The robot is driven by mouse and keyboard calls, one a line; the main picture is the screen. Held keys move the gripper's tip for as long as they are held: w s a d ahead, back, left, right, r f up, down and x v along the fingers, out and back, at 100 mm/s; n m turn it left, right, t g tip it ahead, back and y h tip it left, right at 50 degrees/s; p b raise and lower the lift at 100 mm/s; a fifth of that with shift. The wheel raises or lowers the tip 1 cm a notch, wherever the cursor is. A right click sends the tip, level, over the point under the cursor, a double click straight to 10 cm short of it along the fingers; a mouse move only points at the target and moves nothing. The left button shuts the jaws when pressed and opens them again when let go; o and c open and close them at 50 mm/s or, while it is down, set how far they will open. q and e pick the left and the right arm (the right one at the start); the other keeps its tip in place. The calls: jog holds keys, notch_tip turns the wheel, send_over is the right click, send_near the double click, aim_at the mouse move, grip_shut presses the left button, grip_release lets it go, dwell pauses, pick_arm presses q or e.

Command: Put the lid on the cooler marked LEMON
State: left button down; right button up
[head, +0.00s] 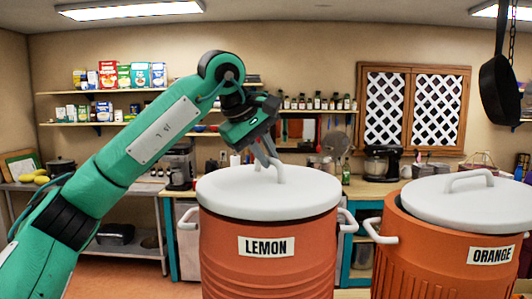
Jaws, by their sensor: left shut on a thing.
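The orange-red cooler marked LEMON (265,262) stands upright in the middle, with white side handles. A round white lid (240,195) with an arched handle (277,168) covers its top and looks level. I cannot tell whether it is fully seated, as its edge hides the cooler's rim. My left gripper (271,160) reaches in from the upper left and is shut on the lid's handle. My right gripper is not in view.
A second cooler marked ORANGE (440,250) stands close at the right, its white lid (470,203) sitting off to the right with some rim showing. A black pan (499,90) hangs at the upper right. Counters and shelves line the back wall.

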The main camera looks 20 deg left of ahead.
pick_arm(q)
jog(key=shift+f, duration=0.35)
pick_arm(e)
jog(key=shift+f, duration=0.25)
pick_arm(q)
jog(key=shift+f, duration=0.15)
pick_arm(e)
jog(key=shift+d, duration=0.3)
pick_arm(q)
jog(key=c, duration=1.3)
grip_release()
jog(key=shift+c, duration=0.2)
